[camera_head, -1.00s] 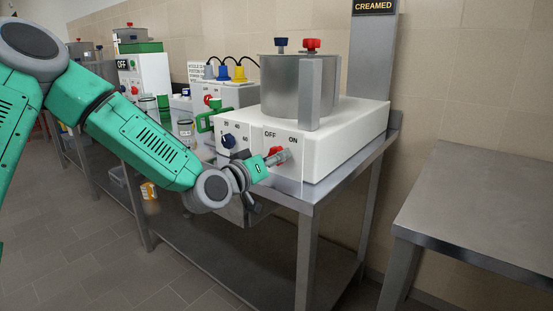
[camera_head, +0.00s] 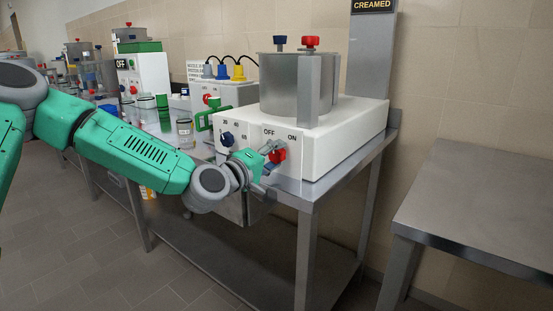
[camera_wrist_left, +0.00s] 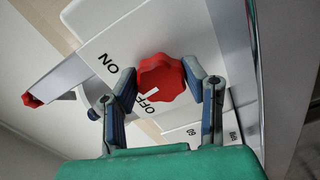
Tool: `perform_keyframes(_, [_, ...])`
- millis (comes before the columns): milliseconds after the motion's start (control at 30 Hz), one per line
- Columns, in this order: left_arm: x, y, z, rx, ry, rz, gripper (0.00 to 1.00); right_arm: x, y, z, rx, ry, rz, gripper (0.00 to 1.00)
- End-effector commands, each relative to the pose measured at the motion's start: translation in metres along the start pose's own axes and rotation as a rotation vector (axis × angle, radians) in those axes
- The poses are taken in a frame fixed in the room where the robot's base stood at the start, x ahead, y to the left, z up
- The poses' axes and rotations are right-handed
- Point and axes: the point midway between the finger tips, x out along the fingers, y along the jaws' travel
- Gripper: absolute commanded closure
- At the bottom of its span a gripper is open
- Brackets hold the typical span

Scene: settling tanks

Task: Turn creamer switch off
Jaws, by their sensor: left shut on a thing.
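The creamer (camera_head: 345,125) is a white box with a steel pot (camera_head: 283,85) on top. Its front has a red switch knob (camera_head: 277,156) below the OFF and ON labels. My left gripper (camera_head: 271,147) is at the knob, its green body left of it. In the left wrist view the red knob (camera_wrist_left: 160,78) sits between the two fingers (camera_wrist_left: 168,84), which are shut on it. A white mark on the knob lies on the side near the word OFF. The right gripper is not in view.
A blue dial (camera_head: 227,139) is just left of the red knob. A green handle (camera_head: 204,120) and glass jars (camera_head: 185,132) stand further left on the steel table. A bare steel table (camera_head: 480,205) stands at the right, with a floor gap between.

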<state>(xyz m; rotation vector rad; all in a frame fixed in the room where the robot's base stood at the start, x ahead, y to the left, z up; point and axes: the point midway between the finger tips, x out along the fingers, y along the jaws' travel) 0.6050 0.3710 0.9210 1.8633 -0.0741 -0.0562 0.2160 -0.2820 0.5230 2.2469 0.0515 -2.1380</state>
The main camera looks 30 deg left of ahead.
Motion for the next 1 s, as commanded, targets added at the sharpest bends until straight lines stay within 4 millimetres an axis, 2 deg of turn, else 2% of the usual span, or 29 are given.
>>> perform_keyframes(200, [0.001,-0.003,-0.004,-0.193,0.013,0.001,0.9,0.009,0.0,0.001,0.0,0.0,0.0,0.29])
perform_keyframes(500, [0.001,-0.003,-0.004,-0.381,0.013,-0.001,0.9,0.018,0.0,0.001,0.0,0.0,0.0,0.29])
perform_keyframes(1000, [0.001,-0.004,-0.004,-0.474,0.012,-0.004,0.9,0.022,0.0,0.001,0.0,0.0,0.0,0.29])
